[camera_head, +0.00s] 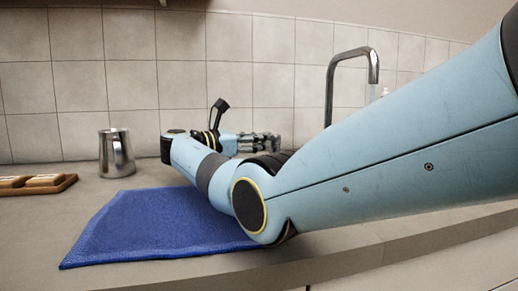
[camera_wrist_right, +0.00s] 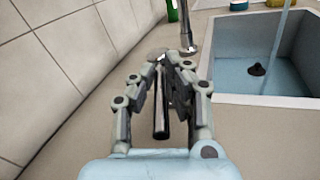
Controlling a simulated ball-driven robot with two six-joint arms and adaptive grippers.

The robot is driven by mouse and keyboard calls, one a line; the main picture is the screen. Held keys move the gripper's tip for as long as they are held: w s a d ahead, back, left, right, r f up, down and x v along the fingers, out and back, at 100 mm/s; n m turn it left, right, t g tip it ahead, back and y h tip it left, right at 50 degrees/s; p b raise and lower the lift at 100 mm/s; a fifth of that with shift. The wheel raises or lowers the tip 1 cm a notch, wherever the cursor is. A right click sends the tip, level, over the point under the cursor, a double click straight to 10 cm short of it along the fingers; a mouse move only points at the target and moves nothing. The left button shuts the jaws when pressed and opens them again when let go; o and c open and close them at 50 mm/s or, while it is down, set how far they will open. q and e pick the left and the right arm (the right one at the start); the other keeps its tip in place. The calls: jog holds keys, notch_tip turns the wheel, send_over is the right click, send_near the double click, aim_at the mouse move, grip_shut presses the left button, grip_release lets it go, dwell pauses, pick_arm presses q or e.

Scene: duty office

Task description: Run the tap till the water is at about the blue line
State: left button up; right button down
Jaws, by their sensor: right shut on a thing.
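The chrome tap (camera_head: 352,56) rises behind my right arm, and a thin water stream (camera_head: 372,92) leaves its spout. In the wrist view the stream (camera_wrist_right: 279,32) falls into the grey sink (camera_wrist_right: 262,101), whose bottom looks pale blue around a dark plug or drain (camera_wrist_right: 257,69). My right gripper (camera_wrist_right: 162,80) is shut on a dark lever (camera_wrist_right: 161,118) beside the tap's base (camera_wrist_right: 188,38). In the head view this gripper (camera_head: 272,143) is low near the tiled wall. I cannot make out a blue line. My left gripper is out of view.
A blue cloth (camera_head: 150,225) lies on the counter below my right arm.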

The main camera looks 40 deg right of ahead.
dwell(0.4)
jog(key=c, duration=1.4)
grip_release()
jog(key=a, duration=0.8)
jog(key=w+a, duration=0.1)
jog(key=a, duration=0.3)
jog(key=shift+w, duration=0.1)
